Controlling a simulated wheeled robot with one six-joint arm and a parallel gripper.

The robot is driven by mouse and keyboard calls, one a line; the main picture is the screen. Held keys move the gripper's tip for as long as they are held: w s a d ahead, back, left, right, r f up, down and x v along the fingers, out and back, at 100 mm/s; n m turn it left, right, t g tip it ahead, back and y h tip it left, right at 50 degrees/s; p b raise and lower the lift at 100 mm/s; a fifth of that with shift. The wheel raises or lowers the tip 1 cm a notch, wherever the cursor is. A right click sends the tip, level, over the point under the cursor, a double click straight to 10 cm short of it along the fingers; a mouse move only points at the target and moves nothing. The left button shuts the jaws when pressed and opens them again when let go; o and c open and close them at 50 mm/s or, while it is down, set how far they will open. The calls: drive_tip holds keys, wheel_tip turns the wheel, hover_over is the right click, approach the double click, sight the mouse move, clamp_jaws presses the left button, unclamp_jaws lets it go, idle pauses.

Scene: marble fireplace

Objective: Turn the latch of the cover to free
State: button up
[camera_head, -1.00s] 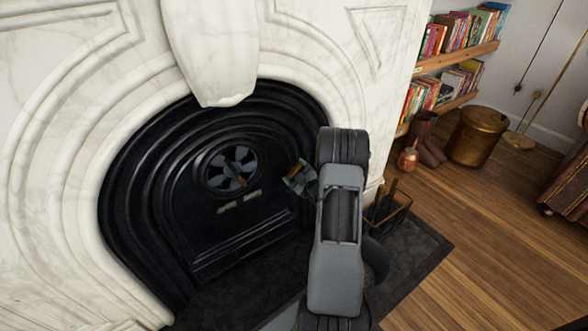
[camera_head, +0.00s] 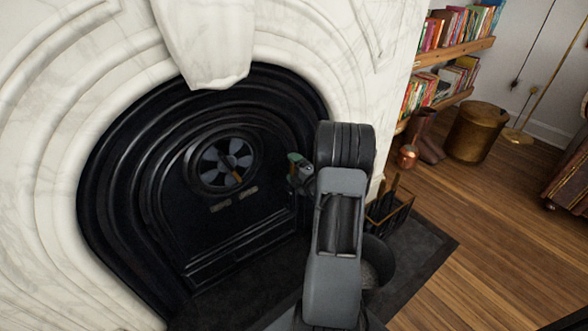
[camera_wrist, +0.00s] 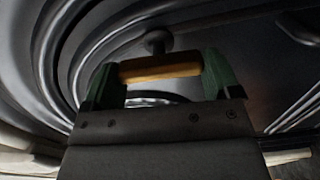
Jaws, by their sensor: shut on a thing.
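The black fireplace cover (camera_head: 165,215) stands upright in the arched marble opening, with a round vent wheel (camera_head: 223,163) in it. My gripper (camera_head: 299,178) is at the cover's right edge. In the wrist view, the green fingers of my gripper (camera_wrist: 158,80) are shut on the latch, gripping its light wooden handle (camera_wrist: 160,67) at both ends. A dark round stem (camera_wrist: 155,42) shows behind the handle. The handle lies nearly level in the wrist view.
A wire basket (camera_head: 400,206) and a dark bucket (camera_head: 377,263) stand on the hearth right of my arm. A copper pot (camera_head: 407,157), boots (camera_head: 428,140) and a brass bin (camera_head: 476,136) stand farther right. Open wooden floor (camera_head: 470,215) lies at right.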

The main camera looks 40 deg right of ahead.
drive_tip(key=shift+d+r+n, duration=0.25)
drive_tip(key=shift+d+n, duration=0.05)
drive_tip(key=shift+n, duration=0.2)
drive_tip(key=o, duration=1)
drive_tip(key=shift+o, duration=0.6)
drive_tip(key=shift+a+f, duration=0.15)
drive_tip(key=shift+s, duration=0.1)
drive_tip(key=s+p, duration=0.3)
drive_tip(key=s, duration=1)
drive_tip(key=shift+s+a, duration=0.35)
drive_tip(key=shift+a, duration=0.1)
